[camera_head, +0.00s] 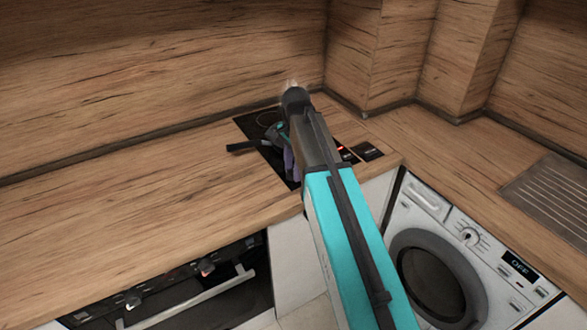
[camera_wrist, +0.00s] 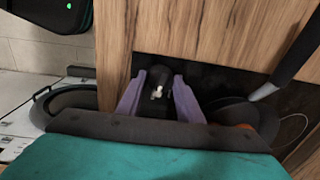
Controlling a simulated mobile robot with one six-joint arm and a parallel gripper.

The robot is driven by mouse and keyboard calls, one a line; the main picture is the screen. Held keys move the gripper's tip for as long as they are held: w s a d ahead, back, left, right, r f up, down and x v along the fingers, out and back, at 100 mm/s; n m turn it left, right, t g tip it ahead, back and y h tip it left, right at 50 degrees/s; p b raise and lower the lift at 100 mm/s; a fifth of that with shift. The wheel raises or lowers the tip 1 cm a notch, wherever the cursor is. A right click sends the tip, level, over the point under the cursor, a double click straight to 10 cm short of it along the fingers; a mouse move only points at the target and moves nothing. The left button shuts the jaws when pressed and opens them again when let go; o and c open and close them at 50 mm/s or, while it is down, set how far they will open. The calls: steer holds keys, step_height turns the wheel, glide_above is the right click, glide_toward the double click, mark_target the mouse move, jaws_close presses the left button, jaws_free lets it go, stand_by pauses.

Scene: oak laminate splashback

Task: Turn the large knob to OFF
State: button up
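In the head view, a round light dial (camera_head: 470,237), the largest knob I can make out, is on the washing machine's white front panel, with marks around it. Its pointer setting is too small to read. A lit display (camera_head: 520,265) right of it seems to read OFF. My gripper (camera_head: 291,160) is over the cooktop, partly hidden by my arm and well left of the dial. In the wrist view, its purple fingers (camera_wrist: 158,98) stand apart. A dark shape with a white spot shows between them; I cannot tell whether it is held.
The black cooktop (camera_head: 247,124) is set into the wooden counter (camera_head: 130,200). A dark pan (camera_wrist: 230,108) with a long handle is beside my gripper. An oven (camera_head: 225,300) with small knobs is at lower left. A ribbed drainer (camera_head: 555,195) is at right. Wooden walls stand behind.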

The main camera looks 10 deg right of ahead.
steer(key=shift+n, duration=0.4)
steer(key=n+p, duration=0.1)
steer(key=n, duration=0.3)
steer(key=shift+p, duration=0.3)
steer(key=n+p, duration=0.1)
steer(key=n, duration=0.9)
steer(key=shift+w+n+g+p, duration=0.1)
steer(key=shift+n+g+p, duration=0.2)
steer(key=shift+p, duration=0.1)
steer(key=n, duration=0.4)
steer(key=shift+n, duration=0.3)
steer(key=o, duration=1.1)
steer(key=shift+c, duration=0.2)
steer(key=shift+r, duration=0.1)
